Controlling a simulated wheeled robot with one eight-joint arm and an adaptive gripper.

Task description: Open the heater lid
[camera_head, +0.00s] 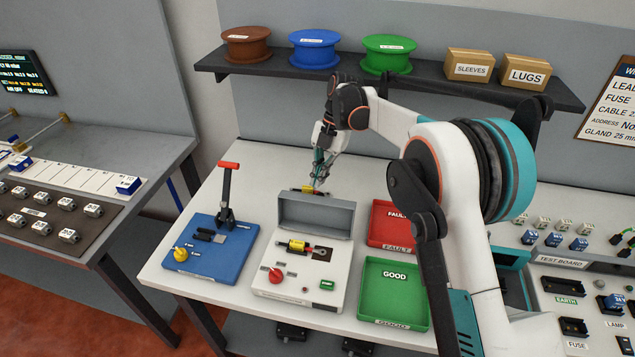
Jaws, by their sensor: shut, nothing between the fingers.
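The heater (262,285) is a pale grey box in the middle of the table. Its grey lid (316,216) stands raised at the back edge, so the top is uncovered. A small yellow and red piece (298,245) lies on top, and a red knob (275,275) and a green START button (327,285) are in front of it. My gripper (318,182) is shut and empty, just behind the raised lid. It is small in this view, and I cannot tell whether it touches the lid.
A blue press (208,262) with an upright red-handled lever stands left of the heater. A red FAULT tray (385,238) and a green GOOD tray (393,305) are on its right. A small yellow object (308,188) lies behind the lid. A shelf (420,82) with spools and boxes hangs above.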

